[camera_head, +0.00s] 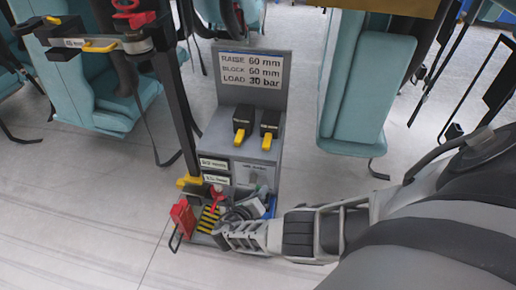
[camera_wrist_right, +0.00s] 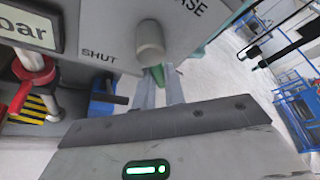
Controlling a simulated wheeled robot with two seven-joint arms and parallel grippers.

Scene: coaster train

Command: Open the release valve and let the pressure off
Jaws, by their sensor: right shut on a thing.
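The release valve is on the lower grey face of the cabinet. In the right wrist view its grey knob (camera_wrist_right: 150,42) sits between the lettering "SHUT" and a partly cut-off word ending in "ASE". A green lever (camera_wrist_right: 157,76) shows just below the knob. My right gripper (camera_wrist_right: 160,88) is shut on the green lever, with one grey finger on each side of it. My left gripper is not in view.
The cabinet (camera_head: 225,125) carries a sign reading raise 60 mm, block 60 mm, load 30 bar, and two black boxes with yellow levers (camera_head: 240,137). A red object (camera_head: 182,217) stands at its lower left. Teal seats (camera_head: 365,85) flank it. Grey floor is clear in front.

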